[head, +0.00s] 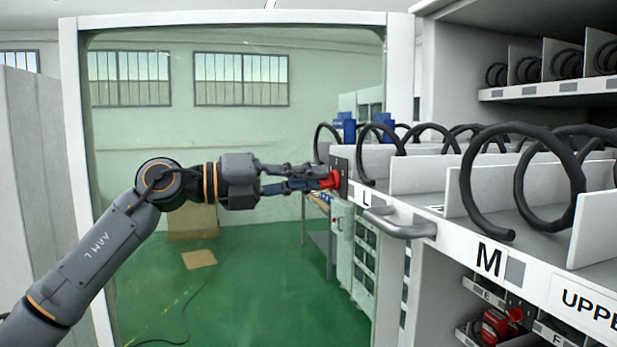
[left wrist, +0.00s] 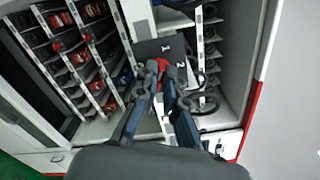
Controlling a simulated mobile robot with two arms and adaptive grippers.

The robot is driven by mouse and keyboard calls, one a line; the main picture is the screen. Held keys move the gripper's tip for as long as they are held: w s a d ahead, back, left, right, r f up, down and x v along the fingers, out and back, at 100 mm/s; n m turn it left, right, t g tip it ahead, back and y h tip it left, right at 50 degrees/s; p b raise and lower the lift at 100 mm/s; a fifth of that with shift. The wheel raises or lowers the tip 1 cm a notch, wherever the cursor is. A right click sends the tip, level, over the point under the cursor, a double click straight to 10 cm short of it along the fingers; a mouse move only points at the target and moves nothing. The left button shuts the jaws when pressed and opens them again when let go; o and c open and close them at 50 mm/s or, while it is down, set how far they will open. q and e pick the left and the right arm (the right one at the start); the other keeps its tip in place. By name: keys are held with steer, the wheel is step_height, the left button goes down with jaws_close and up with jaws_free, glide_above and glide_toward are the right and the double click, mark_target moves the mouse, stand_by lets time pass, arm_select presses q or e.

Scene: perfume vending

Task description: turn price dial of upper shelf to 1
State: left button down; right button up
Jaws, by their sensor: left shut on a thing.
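The red price dial (head: 331,180) sits on a dark plate (head: 342,163) at the left end of the upper shelf front (head: 450,225), beside the letter L. In the left wrist view the red dial (left wrist: 162,58) shows at the fingertips, on the dark plate (left wrist: 150,47) marked 1 and 2. My left gripper (head: 322,179) reaches in from the left and is shut on the dial. Its fingers (left wrist: 166,78) partly cover the dial, so I cannot tell which number it points to. My right gripper is not in view.
A grey handle (head: 402,227) sticks out of the shelf front right of the dial. Black spirals (head: 522,180) and white dividers (head: 417,176) fill the shelf. A lower shelf holds a red item (head: 495,327). The green floor (head: 225,290) left of the shelf is mostly open.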

arm_select(q)
steer(key=shift+r, duration=0.15)
steer(key=c, duration=1.4)
jaws_free()
steer(key=shift+w, duration=0.1)
steer(key=shift+c, duration=0.2)
steer(key=v, duration=1.2)
steer(key=shift+a, duration=0.1)
